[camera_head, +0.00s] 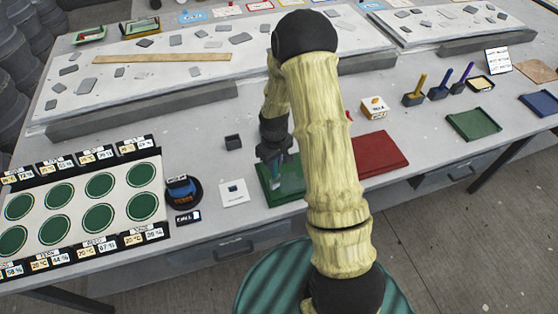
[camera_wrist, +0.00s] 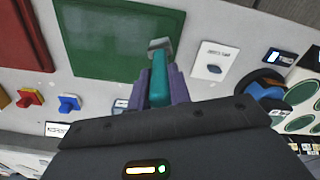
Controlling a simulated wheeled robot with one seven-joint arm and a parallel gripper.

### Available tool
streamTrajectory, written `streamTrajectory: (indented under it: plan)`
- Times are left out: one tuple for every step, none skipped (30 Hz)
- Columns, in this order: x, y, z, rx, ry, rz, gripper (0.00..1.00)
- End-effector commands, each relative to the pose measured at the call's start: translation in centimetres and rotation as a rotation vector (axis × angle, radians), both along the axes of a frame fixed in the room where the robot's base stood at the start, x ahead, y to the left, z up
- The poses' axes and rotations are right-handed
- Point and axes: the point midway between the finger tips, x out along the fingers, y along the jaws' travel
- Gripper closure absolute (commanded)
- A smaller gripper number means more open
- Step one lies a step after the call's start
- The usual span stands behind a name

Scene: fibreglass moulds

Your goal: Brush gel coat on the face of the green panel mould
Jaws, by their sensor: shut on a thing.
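The green panel mould (camera_head: 292,187) lies flat on the table, left of a red panel, partly hidden behind my arm in the head view. In the wrist view its face (camera_wrist: 110,38) looks evenly green. My gripper (camera_head: 272,157) is above the panel's left part, pointing down. In the wrist view my gripper (camera_wrist: 160,92) has its purple fingers shut on the teal handle of a brush (camera_wrist: 158,72). The brush's grey head overlaps the panel's edge nearest the white card. I cannot tell whether the bristles touch the panel.
The red panel (camera_head: 380,152) lies to the right. A white card (camera_head: 234,192), a blue item on a round black base (camera_head: 184,191) and a board with green discs (camera_head: 100,186) are left. Brushes in holders (camera_head: 440,88) and a green tray (camera_head: 473,124) stand further right.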

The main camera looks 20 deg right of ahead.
Motion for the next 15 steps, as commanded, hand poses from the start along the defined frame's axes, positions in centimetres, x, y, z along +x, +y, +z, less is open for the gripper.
streamTrajectory:
  plan:
    - [0.0, 0.4, -0.1, 0.0, 0.0, 0.002, 1.0]
    - [0.0, 0.6, -0.1, 0.0, 0.0, 0.002, 1.0]
    - [0.0, 0.9, -0.1, 0.0, 0.0, 0.002, 1.0]
    - [0.0, 1.1, -0.1, 0.0, 0.0, 0.002, 1.0]
    - [0.0, 1.4, -0.1, 0.0, 0.0, 0.001, 1.0]
    - [0.0, 1.6, -0.1, 0.0, 0.0, 0.0, 1.0]
    - [0.0, 1.8, -0.1, 0.0, 0.0, 0.0, 1.0]
    - [0.0, 1.9, -0.1, 0.0, 0.0, 0.0, 1.0]
    - [0.0, 2.0, -0.1, 0.0, 0.0, 0.0, 1.0]
    - [0.0, 2.1, -0.1, 0.0, 0.0, -0.001, 1.0]
    - [0.0, 2.1, -0.1, 0.0, 0.0, -0.001, 1.0]
    - [0.0, 2.1, -0.1, 0.0, 0.0, -0.001, 1.0]
    - [0.0, 2.1, -0.1, 0.0, 0.001, -0.001, 1.0]
    - [0.0, 2.1, -0.1, 0.0, 0.001, -0.001, 1.0]
    - [0.0, 2.1, -0.1, 0.0, 0.001, -0.001, 1.0]
